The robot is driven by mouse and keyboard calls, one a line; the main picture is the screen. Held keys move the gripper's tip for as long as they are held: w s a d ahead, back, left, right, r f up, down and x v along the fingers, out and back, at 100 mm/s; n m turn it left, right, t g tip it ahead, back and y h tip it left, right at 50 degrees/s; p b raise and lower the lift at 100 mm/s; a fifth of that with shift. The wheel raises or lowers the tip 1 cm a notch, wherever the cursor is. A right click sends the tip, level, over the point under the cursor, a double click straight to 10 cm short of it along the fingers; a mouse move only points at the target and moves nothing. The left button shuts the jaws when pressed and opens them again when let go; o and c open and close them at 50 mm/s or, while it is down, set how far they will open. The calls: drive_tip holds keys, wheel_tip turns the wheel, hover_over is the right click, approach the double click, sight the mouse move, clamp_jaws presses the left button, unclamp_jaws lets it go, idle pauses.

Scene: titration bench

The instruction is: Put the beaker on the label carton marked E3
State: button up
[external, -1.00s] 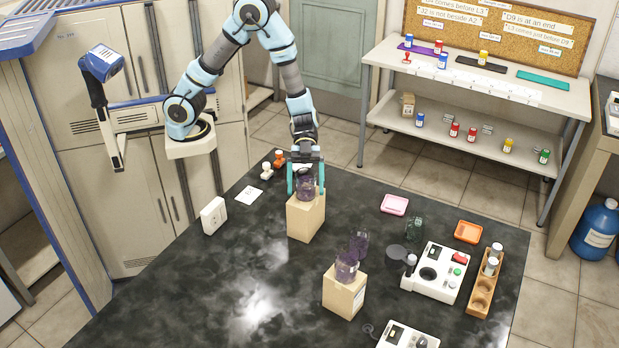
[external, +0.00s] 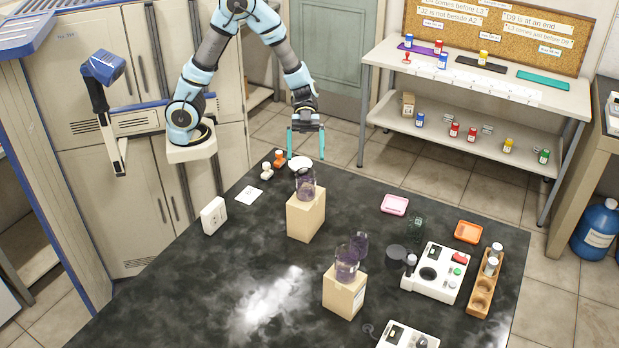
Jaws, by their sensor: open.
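A clear beaker-like vessel with purple contents (external: 306,188) stands upright on top of a tan carton (external: 305,218) near the back of the dark table. A second tan carton (external: 344,294) stands nearer the front and right, with a purple-tinted glass vessel (external: 346,266) on it. Another purple-tinted vessel (external: 359,244) shows just behind that one. I cannot read a mark on either carton, so I cannot tell which is E3. My gripper (external: 306,156) is open and empty, above the vessel on the back carton and apart from it.
A white device (external: 433,272), a wooden rack (external: 484,285), a pink tray (external: 395,205) and an orange tray (external: 468,232) are on the right. A white box (external: 214,216) stands at the left edge. The table's front left is clear.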

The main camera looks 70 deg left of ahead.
drive_tip(key=w+a+f+n+t+y, duration=0.1)
drive_tip(key=w+a+n+t+y, duration=0.6)
drive_tip(key=w+a+n+t, duration=0.45)
drive_tip(key=a+f+n+g+y, duration=0.1)
drive_tip(key=a+f+n+y, duration=0.3)
drive_tip(key=a, duration=0.6)
drive_tip(key=s+a+n+g, duration=0.1)
drive_tip(key=s, duration=0.3)
drive_tip(key=s+a+f+n+g+y, duration=0.1)
drive_tip(key=s+n+g, duration=0.1)
drive_tip(key=s, duration=0.3)
drive_tip(key=s+a+n+g+y, duration=0.1)
drive_tip(key=s+g, duration=0.1)
drive_tip(key=s, duration=0.3)
drive_tip(key=shift+f, duration=0.15)
